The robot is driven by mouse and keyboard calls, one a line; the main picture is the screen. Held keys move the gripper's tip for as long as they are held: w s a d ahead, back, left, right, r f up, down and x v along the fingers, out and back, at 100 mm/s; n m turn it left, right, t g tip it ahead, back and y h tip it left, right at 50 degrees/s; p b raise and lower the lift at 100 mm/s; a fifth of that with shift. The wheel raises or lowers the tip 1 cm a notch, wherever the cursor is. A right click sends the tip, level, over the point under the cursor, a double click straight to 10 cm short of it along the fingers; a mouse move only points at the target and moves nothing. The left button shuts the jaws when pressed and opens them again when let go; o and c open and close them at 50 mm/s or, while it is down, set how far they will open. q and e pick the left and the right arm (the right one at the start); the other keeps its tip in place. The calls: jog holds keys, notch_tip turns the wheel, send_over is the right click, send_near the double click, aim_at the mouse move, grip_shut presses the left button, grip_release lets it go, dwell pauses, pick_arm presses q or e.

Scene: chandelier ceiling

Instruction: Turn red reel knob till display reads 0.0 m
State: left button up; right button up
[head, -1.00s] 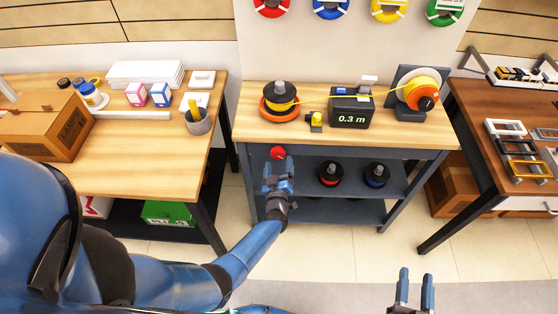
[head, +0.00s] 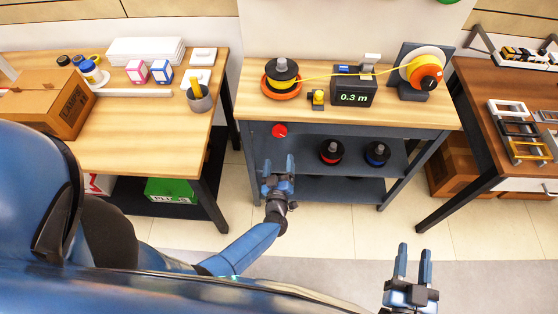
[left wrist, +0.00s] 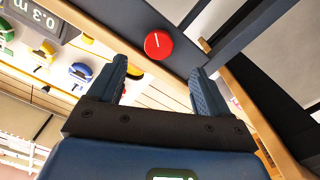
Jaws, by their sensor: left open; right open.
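The red knob (head: 280,130) sits on the front edge of the middle table, at its left; in the left wrist view the red knob (left wrist: 158,44) shows a white line on its face. The display (head: 353,97) on the table reads 0.3 m. My left gripper (head: 278,166) is open and empty, below and in front of the knob; in the left wrist view the knob lies beyond and between its fingertips (left wrist: 157,68), apart from them. My right gripper (head: 413,253) is open and empty at the lower right, away from the table.
A yellow reel on an orange base (head: 282,80) feeds yellow line past the display to an orange-faced reel (head: 425,72). Red and blue reels (head: 331,151) stand on the shelf below. The wooden side table (head: 150,125) is at left. Floor in front is clear.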

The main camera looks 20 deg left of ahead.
pick_arm(q)
notch_tip(320, 180, down, 5)
jog(key=n+b, duration=0.1)
jog(key=b, duration=0.5)
jog(key=n+b, duration=0.8)
jog(key=n, duration=1.8)
send_near(280, 133)
jog(key=x, duration=0.8)
jog(key=shift+w+a, duration=0.15)
jog(key=shift+w, duration=0.2)
jog(key=c, duration=1)
jog(key=shift+c, duration=0.2)
